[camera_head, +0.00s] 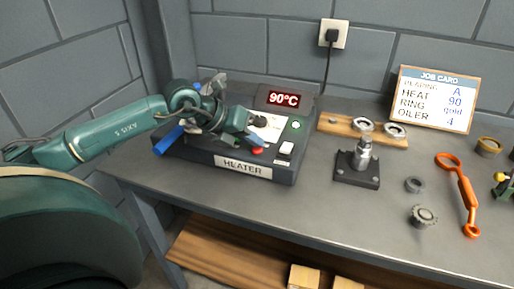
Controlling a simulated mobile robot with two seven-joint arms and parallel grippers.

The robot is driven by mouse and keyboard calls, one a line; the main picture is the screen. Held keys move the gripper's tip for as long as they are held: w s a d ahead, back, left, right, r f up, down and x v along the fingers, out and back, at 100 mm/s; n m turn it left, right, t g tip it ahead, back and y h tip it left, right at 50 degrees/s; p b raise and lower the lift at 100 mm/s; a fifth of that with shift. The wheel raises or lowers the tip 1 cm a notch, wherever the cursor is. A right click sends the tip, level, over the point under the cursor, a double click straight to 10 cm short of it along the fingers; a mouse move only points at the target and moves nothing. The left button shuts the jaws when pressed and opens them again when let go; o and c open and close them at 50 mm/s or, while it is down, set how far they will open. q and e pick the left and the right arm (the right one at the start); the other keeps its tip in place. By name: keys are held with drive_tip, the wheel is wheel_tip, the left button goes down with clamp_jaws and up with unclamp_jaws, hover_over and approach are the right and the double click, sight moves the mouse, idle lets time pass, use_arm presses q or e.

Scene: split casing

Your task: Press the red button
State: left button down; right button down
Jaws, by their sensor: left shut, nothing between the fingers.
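The heater (222,158) is a dark box on the bench with a label on its front and a display (284,99) reading 90°C. A red button (257,151) shows on its top near the front edge. My right gripper is out of view.
A white switch (286,148) and a green light (296,125) are right of the button. A blue handle (168,140) sticks out at the heater's left.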

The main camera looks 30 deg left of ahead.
sight(252, 151)
use_arm(q)
drive_tip(key=shift+f, duration=0.25)
idle(0.4)
drive_tip(key=shift+r+p, duration=0.35)
drive_tip(key=shift+r, duration=0.6)
drive_tip(key=shift+r+p, duration=1.7)
drive_tip(key=shift+r, duration=0.85)
